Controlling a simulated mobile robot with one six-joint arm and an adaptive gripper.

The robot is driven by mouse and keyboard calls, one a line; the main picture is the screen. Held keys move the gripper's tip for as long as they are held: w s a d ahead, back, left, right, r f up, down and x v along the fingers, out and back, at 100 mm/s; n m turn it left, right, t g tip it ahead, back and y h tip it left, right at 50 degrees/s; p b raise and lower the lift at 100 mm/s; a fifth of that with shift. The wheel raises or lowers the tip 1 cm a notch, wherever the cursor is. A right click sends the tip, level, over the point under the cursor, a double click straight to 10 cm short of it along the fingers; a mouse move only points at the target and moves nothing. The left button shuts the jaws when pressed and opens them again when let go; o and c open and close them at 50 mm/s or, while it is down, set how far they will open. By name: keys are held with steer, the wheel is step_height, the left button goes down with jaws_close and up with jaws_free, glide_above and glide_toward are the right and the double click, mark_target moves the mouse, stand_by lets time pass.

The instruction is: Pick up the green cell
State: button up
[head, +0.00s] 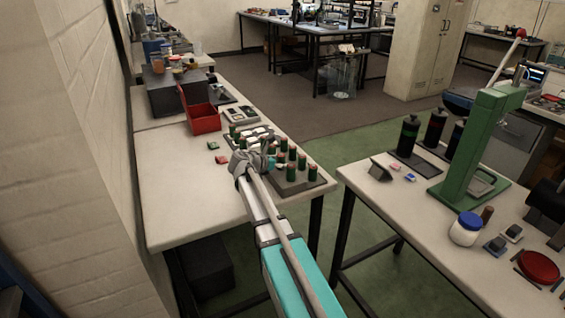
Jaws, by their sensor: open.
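Several upright green cells with reddish tops stand on a dark tray (303,186) at the front right of the left table. One green cell (290,172) is near the tray's front, another green cell (312,173) is at its right corner, and a further green cell (233,130) stands at the back left. Which one the task means cannot be told. My gripper (267,145) is open above the tray's left part, and nothing shows held in it. My gripper and arm hide part of the tray and perhaps some cells.
A red open bin (203,118) stands behind the tray. The left table's front (185,215) is clear. The right table holds a green press (475,145), black bottles and a white jar (466,229); a gap separates the tables.

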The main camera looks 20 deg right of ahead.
steer(key=shift+c, duration=0.2)
jaws_close()
steer(key=shift+r, duration=0.2)
step_height(320, 180, up, 2)
steer(key=shift+p, duration=1.2)
steer(key=s+a+r+p, duration=0.6)
steer(key=s+r+p, duration=0.4)
steer(key=s, duration=0.2)
steer(key=shift+s+a+r+p, duration=0.25)
steer(key=shift+r+p, duration=0.05)
steer(key=shift+r+p, duration=1.35)
steer(key=shift+r, duration=0.05)
